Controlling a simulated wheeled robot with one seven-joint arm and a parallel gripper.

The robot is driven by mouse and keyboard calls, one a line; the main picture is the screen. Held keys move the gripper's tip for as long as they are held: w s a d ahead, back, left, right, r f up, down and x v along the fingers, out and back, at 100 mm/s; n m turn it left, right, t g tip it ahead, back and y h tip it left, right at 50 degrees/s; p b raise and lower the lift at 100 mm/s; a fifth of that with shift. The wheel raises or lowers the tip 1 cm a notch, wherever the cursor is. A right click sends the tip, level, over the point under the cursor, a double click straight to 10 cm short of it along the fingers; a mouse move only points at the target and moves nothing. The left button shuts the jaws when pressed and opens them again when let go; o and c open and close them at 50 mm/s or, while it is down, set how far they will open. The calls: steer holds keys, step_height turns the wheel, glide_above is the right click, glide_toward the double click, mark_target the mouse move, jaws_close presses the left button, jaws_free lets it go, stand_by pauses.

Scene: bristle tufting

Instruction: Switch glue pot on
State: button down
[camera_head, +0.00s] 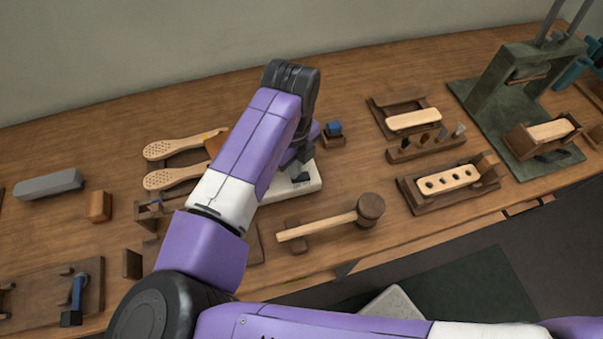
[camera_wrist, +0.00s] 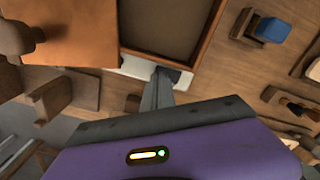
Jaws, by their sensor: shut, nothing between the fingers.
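The glue pot is mostly hidden by my arm in the head view. A pale base (camera_head: 309,182), which seems to belong to it, shows to the right of my forearm, and a copper-brown part (camera_head: 214,144) shows to the left. In the wrist view, a square brown-rimmed vessel (camera_wrist: 207,42) with a dull grey-brown inside stands on a pale base (camera_wrist: 134,66). My gripper (camera_wrist: 166,76) is shut and empty, its tips over the pale base's edge beside the vessel. I cannot tell whether they touch it. No switch can be made out. In the head view, my gripper (camera_head: 300,176) points down at the base.
Two perforated paddles (camera_head: 182,147) lie left of my arm. A mallet (camera_head: 335,220) lies in front of the base. A small blue-topped block (camera_head: 333,130) stands behind right, also in the wrist view (camera_wrist: 272,29). Brush-block trays and a press (camera_head: 515,80) fill the right.

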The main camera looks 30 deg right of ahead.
steer(key=shift+f+b, duration=0.6)
steer(key=shift+f, duration=0.35)
stand_by(0.4)
steer(key=shift+r, duration=0.15)
steer(key=shift+r+p, duration=2.75)
steer(key=shift+r, duration=0.7)
